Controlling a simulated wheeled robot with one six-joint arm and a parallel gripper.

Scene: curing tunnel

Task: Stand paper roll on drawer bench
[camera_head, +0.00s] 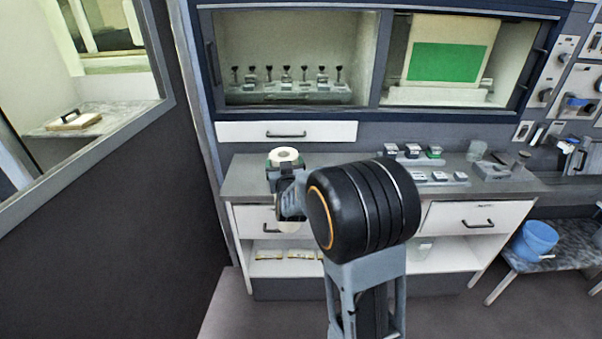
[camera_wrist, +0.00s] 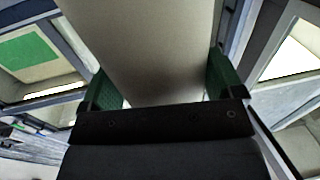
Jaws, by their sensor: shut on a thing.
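The paper roll (camera_head: 285,155) is pale, with a dark core hole showing on its upper end. It looks upright, and its lower end shows in front of the bench's left drawer. In the wrist view the roll (camera_wrist: 150,45) fills the middle between two green finger pads. My gripper (camera_head: 284,165) is shut on it, and in the wrist view my gripper (camera_wrist: 165,83) has a pad on each side. The drawer bench (camera_head: 243,180) has a grey top and white drawers. The roll overlaps the bench's left part; contact with the top cannot be told. My arm hides the bench's middle.
Small dark-and-white blocks (camera_head: 412,151) stand in racks on the bench's right half, beside a clear cup (camera_head: 477,150) and a grey box (camera_head: 491,170). The left end of the top is bare. A blue bucket (camera_head: 535,241) sits on a low table at right.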

